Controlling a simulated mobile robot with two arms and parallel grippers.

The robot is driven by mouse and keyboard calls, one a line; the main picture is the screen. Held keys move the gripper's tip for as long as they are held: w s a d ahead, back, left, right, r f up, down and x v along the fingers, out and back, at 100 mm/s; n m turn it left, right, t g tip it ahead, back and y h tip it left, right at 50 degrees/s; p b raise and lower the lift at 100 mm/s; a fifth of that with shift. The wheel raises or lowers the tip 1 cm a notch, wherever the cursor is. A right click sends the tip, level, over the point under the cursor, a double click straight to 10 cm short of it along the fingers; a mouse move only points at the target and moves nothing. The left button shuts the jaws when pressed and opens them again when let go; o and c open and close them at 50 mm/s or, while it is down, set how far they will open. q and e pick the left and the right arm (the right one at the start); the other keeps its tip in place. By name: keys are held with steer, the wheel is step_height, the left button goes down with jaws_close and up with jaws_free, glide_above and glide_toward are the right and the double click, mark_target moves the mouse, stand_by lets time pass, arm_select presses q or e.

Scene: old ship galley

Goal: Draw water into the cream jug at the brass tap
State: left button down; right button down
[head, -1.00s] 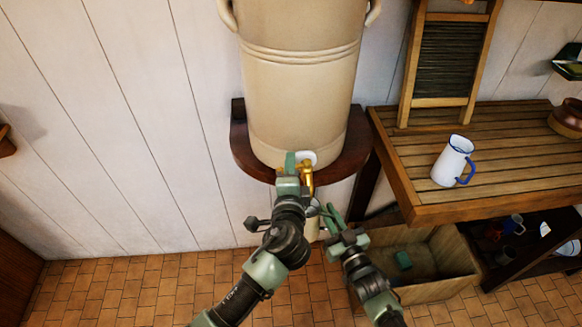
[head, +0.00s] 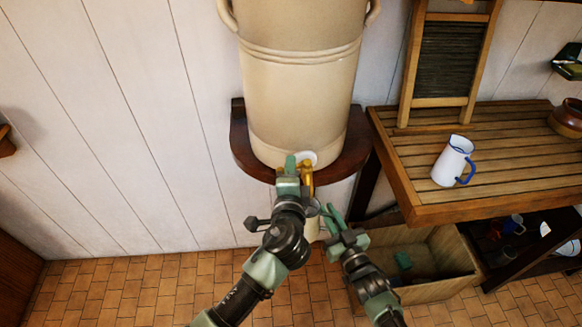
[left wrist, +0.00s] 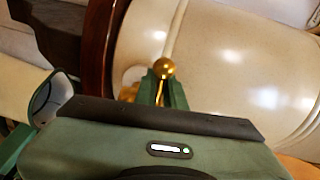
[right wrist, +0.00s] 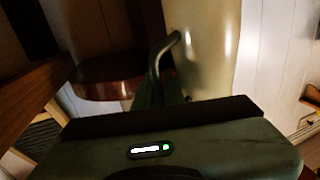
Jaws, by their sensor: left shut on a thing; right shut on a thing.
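The brass tap (head: 308,176) sits low on the front of a big cream stoneware crock (head: 300,100). My left gripper (head: 290,165) is shut on the tap's lever; its brass ball (left wrist: 164,68) shows between the fingers in the left wrist view. The cream jug (head: 313,228) is below the tap, mostly hidden by my arms in the head view. My right gripper (head: 332,215) is shut on the jug's dark handle (right wrist: 163,55). The jug's dark-rimmed mouth shows at the left of the left wrist view (left wrist: 22,88). I cannot make out a water stream or a water level.
The crock stands on a dark wooden wall bracket (head: 240,140). To the right is a slatted wooden counter (head: 400,160) with a white, blue-handled jug (head: 453,160) and a washboard (head: 447,60). A wooden crate (head: 440,290) stands below. The tiled floor at left is clear.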

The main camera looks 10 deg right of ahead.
arm_select(q)
steer(key=shift+f, duration=0.1)
stand_by(0.8)
steer(key=shift+w+a+m+h, duration=0.15)
steer(key=shift+m+h, duration=0.35)
steer(key=shift+h, duration=0.2)
steer(key=shift+w+m+g+h, duration=0.2)
steer(key=shift+m+g+h, duration=0.15)
steer(key=shift+m+h, duration=0.3)
steer(key=shift+w+m+g+h, duration=0.2)
steer(key=shift+m+g+h, duration=0.2)
steer(key=shift+h, duration=0.35)
steer(key=c, duration=1.5)
jaws_free()
steer(key=v, duration=1.2)
steer(key=shift+f, duration=0.1)
steer(key=v, duration=1.2)
steer(key=shift+f, duration=0.2)
